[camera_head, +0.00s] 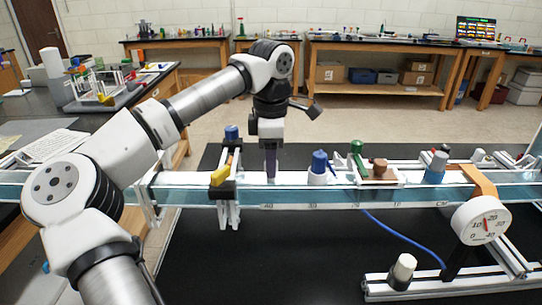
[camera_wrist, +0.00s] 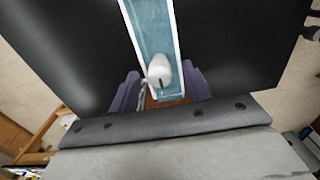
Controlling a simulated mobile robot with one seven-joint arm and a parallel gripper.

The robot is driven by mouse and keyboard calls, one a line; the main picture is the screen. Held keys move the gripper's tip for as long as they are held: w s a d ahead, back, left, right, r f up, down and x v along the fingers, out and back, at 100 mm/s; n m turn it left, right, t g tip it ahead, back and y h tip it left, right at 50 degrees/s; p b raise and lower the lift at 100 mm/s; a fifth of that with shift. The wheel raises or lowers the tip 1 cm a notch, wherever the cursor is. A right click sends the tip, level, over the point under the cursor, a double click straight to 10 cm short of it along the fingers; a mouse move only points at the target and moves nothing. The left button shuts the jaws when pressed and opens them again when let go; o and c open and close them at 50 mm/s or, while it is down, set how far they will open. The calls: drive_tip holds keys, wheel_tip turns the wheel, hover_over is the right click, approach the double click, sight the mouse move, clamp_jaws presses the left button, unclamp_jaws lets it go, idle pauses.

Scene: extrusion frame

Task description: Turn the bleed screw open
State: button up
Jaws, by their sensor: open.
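My gripper (camera_head: 270,165) points down over the blue channel (camera_head: 295,195) in the head view, left of a blue knob (camera_head: 319,160) on a white base. In the wrist view, its two purple fingers (camera_wrist: 160,86) are apart. A white rounded knob (camera_wrist: 158,66) with a dark mark stands between and slightly beyond them on the channel (camera_wrist: 150,25). I see a gap on both sides of the knob. I cannot tell for certain whether this knob is the bleed screw. In the head view, the fingers hide what is directly behind them.
A clamp with a yellow lever (camera_head: 221,174) and blue cap (camera_head: 232,132) stands left of my gripper. A green fitting (camera_head: 357,147), a grey-blue cylinder (camera_head: 436,168) and a dial gauge (camera_head: 482,221) are to the right. The black tabletop (camera_head: 290,260) in front is mostly clear.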

drive_tip(key=shift+f, duration=0.15)
drive_tip(key=shift+c, duration=0.5)
drive_tip(key=c, duration=0.9)
drive_tip(key=shift+n, duration=0.3)
drive_tip(key=n+b, duration=0.1)
drive_tip(key=n, duration=0.4)
drive_tip(key=shift+n, duration=0.3)
drive_tip(key=n+b, duration=0.1)
drive_tip(key=n, duration=0.4)
drive_tip(key=shift+n, duration=0.3)
